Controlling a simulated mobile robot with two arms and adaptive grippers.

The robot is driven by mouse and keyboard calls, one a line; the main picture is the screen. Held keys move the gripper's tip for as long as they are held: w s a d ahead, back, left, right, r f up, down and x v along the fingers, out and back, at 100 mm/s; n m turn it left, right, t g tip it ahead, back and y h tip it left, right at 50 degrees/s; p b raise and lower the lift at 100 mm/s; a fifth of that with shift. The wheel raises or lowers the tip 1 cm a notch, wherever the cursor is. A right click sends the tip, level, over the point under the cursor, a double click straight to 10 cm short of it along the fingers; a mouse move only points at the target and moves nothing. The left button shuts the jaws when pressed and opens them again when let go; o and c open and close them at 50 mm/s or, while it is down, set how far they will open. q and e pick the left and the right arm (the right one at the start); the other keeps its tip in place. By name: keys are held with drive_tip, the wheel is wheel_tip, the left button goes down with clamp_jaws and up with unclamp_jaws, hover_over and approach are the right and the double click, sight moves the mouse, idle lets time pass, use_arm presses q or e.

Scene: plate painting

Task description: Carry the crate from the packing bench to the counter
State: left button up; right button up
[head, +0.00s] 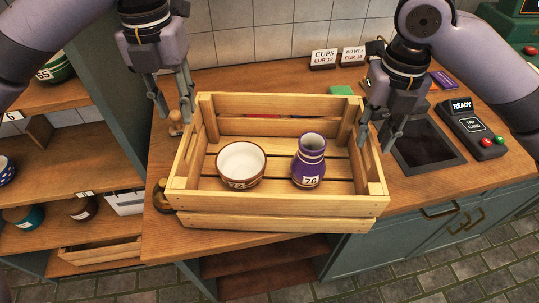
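The wooden slatted crate (280,221) sits on the wooden counter top (165,240), close to its front edge. Inside it stand a white bowl with a brown rim (241,163) and a purple striped vase (309,162) labelled 76. Something reddish shows partly behind the back slats. My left gripper (172,105) is at the crate's left end, fingers apart and pointing down, just outside the wall. My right gripper (377,135) is at the right end near the back corner, fingers apart. I cannot tell whether its inner finger touches the wall. Neither gripper appears closed on the crate.
A card reader (472,127) and a dark panel (425,144) lie right of the crate. Price signs (324,58) stand at the back, with a green item (341,90) nearby. A small wooden object (176,124) is by my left gripper. Shelves with pottery (60,190) stand left.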

drive_tip(key=shift+r, duration=2.6)
